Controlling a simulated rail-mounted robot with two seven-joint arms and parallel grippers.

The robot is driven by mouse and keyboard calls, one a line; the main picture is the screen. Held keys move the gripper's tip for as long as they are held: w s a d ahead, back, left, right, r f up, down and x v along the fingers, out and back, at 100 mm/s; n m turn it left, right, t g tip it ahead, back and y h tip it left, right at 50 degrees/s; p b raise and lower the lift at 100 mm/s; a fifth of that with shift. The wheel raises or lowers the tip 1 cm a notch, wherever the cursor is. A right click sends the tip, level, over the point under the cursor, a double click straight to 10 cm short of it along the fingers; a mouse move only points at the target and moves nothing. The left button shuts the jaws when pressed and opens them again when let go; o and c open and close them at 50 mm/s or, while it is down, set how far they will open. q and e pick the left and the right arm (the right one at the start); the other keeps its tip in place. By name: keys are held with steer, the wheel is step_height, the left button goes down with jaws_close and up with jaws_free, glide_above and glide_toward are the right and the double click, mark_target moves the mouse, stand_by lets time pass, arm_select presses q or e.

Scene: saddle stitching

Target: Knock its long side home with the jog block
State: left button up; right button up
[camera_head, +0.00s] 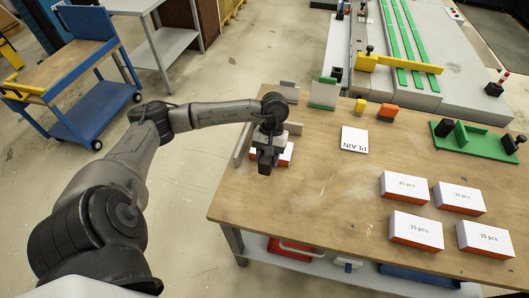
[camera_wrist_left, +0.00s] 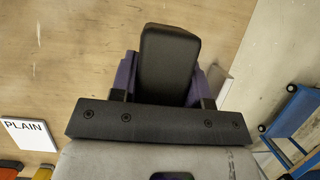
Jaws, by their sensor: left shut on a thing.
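My left gripper (camera_head: 266,163) is at the far left part of the wooden bench and is shut on a dark block, taken to be the jog block. In the left wrist view the jog block (camera_wrist_left: 168,62) is a rounded black block between purple fingers. A stack with a white top and orange side (camera_head: 287,154) lies at the gripper, partly hidden by it. Whether the block touches the stack cannot be told. Grey upright plates stand around it, one on the left (camera_head: 242,144) and one behind (camera_head: 293,128). My right gripper is not in view.
The wooden bench (camera_head: 325,205) is clear in its front middle. A PLAIN card (camera_head: 354,140) lies right of the gripper. Several labelled white-and-orange stacks, one marked 15 pcs (camera_head: 416,230), are at right. Yellow (camera_head: 360,106) and orange (camera_head: 388,112) blocks and a green fixture (camera_head: 475,140) stand behind.

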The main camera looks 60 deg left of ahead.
arm_select(q)
steer(key=shift+s+a, duration=0.25)
steer(key=shift+a, duration=0.25)
steer(key=shift+f, duration=0.25)
steer(key=shift+f+b, duration=1.8)
steer(key=shift+f, duration=2.05)
